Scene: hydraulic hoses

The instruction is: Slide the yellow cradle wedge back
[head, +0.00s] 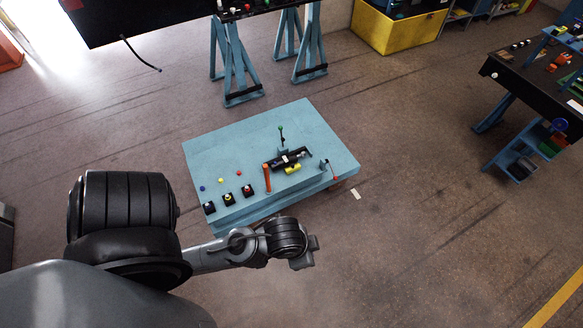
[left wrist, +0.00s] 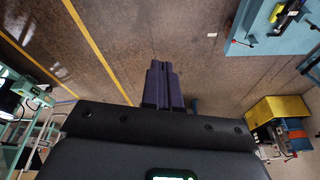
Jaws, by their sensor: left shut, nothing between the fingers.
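The yellow cradle wedge (head: 293,170) is small and sits below the black cylindrical part of the cradle (head: 285,159) on the blue bench (head: 220,155). My left gripper (head: 306,258) is off the bench's front edge, apart from the wedge. In the left wrist view its two dark fingers (left wrist: 162,82) are together with nothing between them. The bench corner (left wrist: 262,45) shows at the upper right there, with a bit of yellow near the cradle. My right gripper is in neither view.
An orange-red upright handle (head: 267,178) stands left of the cradle. A red-tipped lever (head: 334,175) is at its right. Several black blocks with coloured knobs (head: 228,199) line the bench's front left. The floor right of the bench is mostly clear.

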